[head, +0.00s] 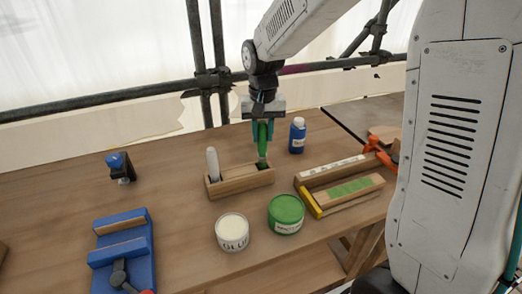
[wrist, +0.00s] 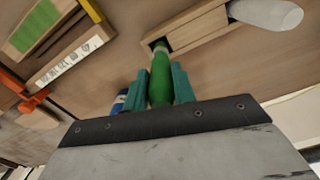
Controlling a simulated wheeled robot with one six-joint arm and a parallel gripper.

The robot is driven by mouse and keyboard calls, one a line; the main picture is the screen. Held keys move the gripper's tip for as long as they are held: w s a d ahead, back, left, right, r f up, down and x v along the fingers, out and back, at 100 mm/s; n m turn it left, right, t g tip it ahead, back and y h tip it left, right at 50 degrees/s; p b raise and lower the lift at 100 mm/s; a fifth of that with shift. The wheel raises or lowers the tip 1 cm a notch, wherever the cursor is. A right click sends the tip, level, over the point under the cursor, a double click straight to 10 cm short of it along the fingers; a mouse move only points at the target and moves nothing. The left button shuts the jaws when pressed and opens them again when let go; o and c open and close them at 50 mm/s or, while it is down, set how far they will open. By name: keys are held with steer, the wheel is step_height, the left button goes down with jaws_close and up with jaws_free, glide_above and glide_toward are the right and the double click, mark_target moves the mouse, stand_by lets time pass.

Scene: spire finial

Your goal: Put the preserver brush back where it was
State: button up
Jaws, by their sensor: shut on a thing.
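The preserver brush has a green handle (head: 263,141) and stands upright at the right end of the wooden holder (head: 240,186). My gripper (head: 262,132) is shut on the green handle from above. In the wrist view the green brush (wrist: 160,78) is between my teal fingers (wrist: 160,85), and its far end meets the holder's open slot (wrist: 185,32). Its lower end is hidden inside the holder. I cannot tell whether it rests on the bottom. A second brush with a white handle (head: 212,163) stands in the left end of the holder.
A green tin (head: 286,214) and a white glue tub (head: 232,232) stand in front of the holder. A blue bottle (head: 297,136) stands behind right. A wooden tray (head: 333,176) and orange clamp (head: 380,153) are right; a blue vise (head: 122,250) is left.

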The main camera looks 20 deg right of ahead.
mark_target(262, 156)
steer(key=shift+s+f, duration=0.1)
steer(key=shift+f, duration=2.3)
steer(key=o, duration=1)
step_height(262, 156, up, 12)
steer(key=shift+r, duration=0.2)
steer(key=s+d+r+n, duration=0.1)
steer(key=s, duration=1.3)
steer(key=s+d+n+t, duration=0.1)
steer(key=s+d+n, duration=0.1)
steer(key=s, duration=1.3)
steer(key=shift+s+r, duration=0.25)
steer(key=shift+r, duration=0.15)
